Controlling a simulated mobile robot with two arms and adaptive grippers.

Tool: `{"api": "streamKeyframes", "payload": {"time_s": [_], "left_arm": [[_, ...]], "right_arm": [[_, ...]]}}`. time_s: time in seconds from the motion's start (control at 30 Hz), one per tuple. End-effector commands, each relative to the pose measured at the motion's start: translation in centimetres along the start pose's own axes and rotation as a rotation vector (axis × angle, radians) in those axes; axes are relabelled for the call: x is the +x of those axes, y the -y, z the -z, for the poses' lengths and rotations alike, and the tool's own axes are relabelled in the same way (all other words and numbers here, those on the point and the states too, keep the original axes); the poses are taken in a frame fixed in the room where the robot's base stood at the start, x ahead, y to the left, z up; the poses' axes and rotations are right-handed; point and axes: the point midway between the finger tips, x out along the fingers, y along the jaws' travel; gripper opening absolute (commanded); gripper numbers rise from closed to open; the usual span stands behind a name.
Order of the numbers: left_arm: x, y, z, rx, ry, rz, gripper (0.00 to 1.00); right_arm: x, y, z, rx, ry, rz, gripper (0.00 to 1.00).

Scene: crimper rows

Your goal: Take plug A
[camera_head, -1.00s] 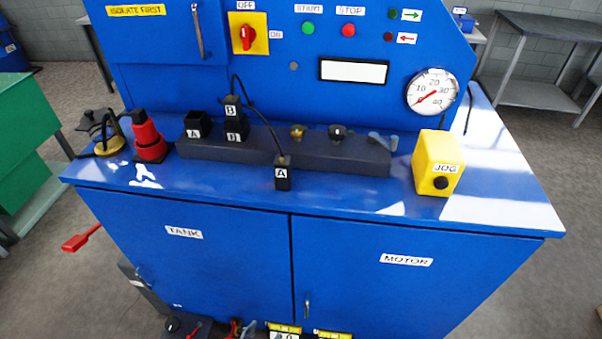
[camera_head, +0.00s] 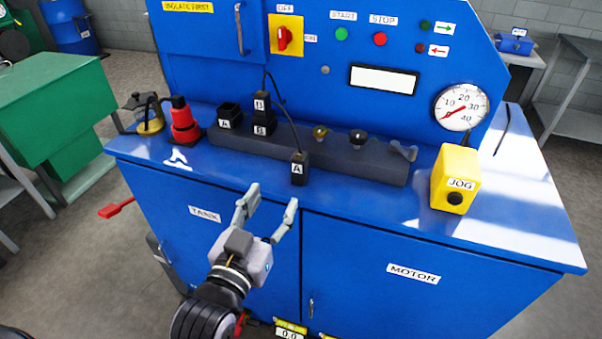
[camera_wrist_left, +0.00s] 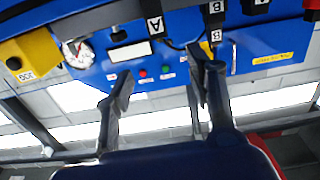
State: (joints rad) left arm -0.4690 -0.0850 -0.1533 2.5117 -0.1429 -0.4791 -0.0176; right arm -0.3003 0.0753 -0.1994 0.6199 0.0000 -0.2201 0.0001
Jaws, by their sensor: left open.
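Plug A (camera_head: 298,169) is a small black block with a white A label and a black cable. It stands at the front of the dark manifold bar on the blue bench top. It also shows in the left wrist view (camera_wrist_left: 155,27), near the top. My left gripper (camera_head: 272,196) is open and empty, in front of the bench edge, below and left of plug A, not touching it. Its two fingers also show in the left wrist view (camera_wrist_left: 160,85). Plug B (camera_head: 262,105) sits in socket B (camera_head: 263,128). Socket A (camera_head: 230,117) looks empty. My right gripper is out of view.
The dark bar (camera_head: 350,165) carries a brass knob (camera_head: 320,133), a black knob (camera_head: 357,138) and a grey lever (camera_head: 403,150). A yellow JOG box (camera_head: 455,180) stands at right. A red device (camera_head: 184,122) stands at left. The front bench top beside plug A is clear.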

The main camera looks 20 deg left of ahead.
Motion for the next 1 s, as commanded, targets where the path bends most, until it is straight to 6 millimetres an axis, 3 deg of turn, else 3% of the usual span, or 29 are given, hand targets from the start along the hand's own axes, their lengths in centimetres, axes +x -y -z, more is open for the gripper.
{"api": "streamKeyframes", "payload": {"time_s": [0.03, 0.4, 0.77, 1.0], "left_arm": [[0.8, 0.0, -0.1, 0.0, -0.005, 0.0, 0.5], [8.2, -0.1, 0.3, 0.0, -0.001, -0.001, 0.5], [11.1, 0.0, -0.1, 0.0, 0.002, -0.001, 0.5], [14.3, -0.1, -0.4, 0.0, 0.001, -0.001, 0.5]], "right_arm": [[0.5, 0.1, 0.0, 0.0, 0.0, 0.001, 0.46], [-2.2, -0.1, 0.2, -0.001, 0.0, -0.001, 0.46], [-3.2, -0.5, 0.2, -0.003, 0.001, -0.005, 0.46], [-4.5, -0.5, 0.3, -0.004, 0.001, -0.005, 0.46]]}}
